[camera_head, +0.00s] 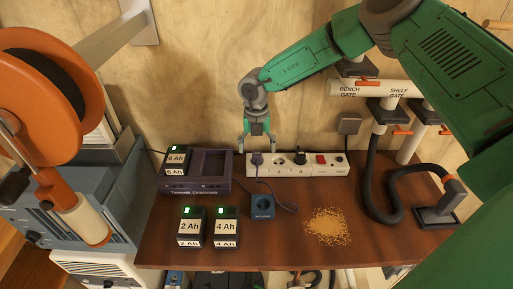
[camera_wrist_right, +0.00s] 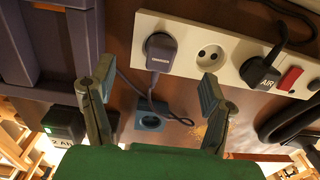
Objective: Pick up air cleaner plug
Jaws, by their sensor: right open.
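The air cleaner plug is black and marked AIR (camera_wrist_right: 262,68); it sits in the white power strip (camera_wrist_right: 225,45), near the red switch. It also shows in the head view (camera_head: 300,158). A purple-grey plug (camera_wrist_right: 160,52) with a cord sits at the strip's other end, with an empty socket between the two plugs. My right gripper (camera_head: 257,149) is open and empty, over the purple-grey plug's end of the strip. In the right wrist view its fingers (camera_wrist_right: 155,90) are wide apart, and the AIR plug lies beyond the right finger. My left gripper is not seen.
A blue socket block (camera_head: 262,206) stands in front of the strip. A purple charger (camera_head: 196,186) with a battery lies left, two more batteries (camera_head: 193,227) in front. Sawdust (camera_head: 327,226) lies on the brown bench (camera_head: 280,257). A black hose (camera_head: 372,190) stands right.

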